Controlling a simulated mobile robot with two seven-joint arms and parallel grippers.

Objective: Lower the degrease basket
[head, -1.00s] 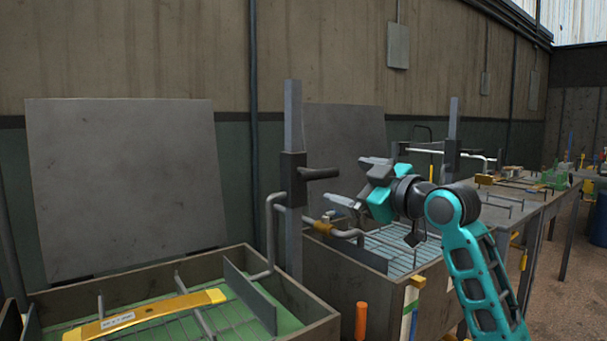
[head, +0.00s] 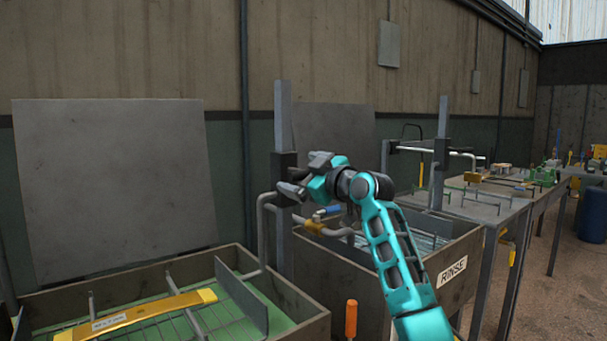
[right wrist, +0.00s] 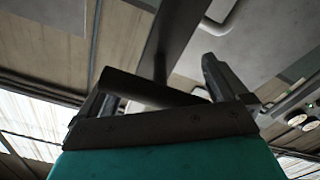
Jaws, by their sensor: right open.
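The degrease basket (head: 245,292) is a grey wire frame with an upright plate, in the left tank (head: 308,322) over green liquid. A yellow bar with a white label (head: 142,314) lies across it. I cannot tell how far the basket is above the liquid. A bent grey pipe (head: 262,232) joins it to a dark block on the upright post (head: 283,108). My right gripper (head: 304,174) is open at this block's handle, which it mostly hides. In the right wrist view, the dark handle (right wrist: 140,88) lies between the spread fingers, not clamped. My left gripper is out of view.
A second tank marked RINSE (head: 455,271) stands to the right, with its own post and yellow-banded pipe. A grey metal sheet (head: 110,180) leans on the wall behind. An orange handle (head: 351,318) stands in front between the tanks. A long bench runs right.

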